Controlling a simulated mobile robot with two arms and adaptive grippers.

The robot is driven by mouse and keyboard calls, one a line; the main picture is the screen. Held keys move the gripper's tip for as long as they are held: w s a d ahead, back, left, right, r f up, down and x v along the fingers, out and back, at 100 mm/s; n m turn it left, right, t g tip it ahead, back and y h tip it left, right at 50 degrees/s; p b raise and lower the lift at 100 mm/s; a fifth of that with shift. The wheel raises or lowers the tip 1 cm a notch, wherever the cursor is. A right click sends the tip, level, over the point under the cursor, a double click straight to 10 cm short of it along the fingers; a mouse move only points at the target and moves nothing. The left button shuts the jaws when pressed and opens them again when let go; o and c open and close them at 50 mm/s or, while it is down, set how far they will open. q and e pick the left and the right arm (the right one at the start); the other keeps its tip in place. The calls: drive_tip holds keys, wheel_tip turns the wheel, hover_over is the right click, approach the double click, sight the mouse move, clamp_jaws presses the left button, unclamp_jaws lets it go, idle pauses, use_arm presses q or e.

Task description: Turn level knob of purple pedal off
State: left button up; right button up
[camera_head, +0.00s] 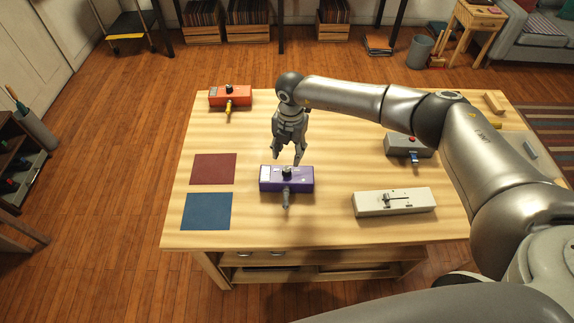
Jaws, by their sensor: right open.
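The purple pedal (303,181) lies on the wooden table, near the middle of its front half. A black knob (287,171) stands on its top, and a grey plug or lever (286,197) sticks out from its front side. My right gripper (286,162) points down, open and empty, just above and behind the pedal, close to the knob. I cannot tell whether a finger touches the knob. The knob's setting is too small to read. My left gripper is not in view.
An orange pedal (240,97) is at the back left and a grey one (402,146) at the right. A white device (394,202) lies at the front right. A red square (213,169) and a blue square (207,211) lie flat at the left. The table's back middle is clear.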

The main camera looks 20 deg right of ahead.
sight(287, 169)
drive_tip(key=f, duration=0.7)
drive_tip(key=shift+w+a+f+p, duration=0.1)
drive_tip(key=shift+a+f+p, duration=0.1)
drive_tip(key=shift+f+p, duration=0.2)
clamp_jaws()
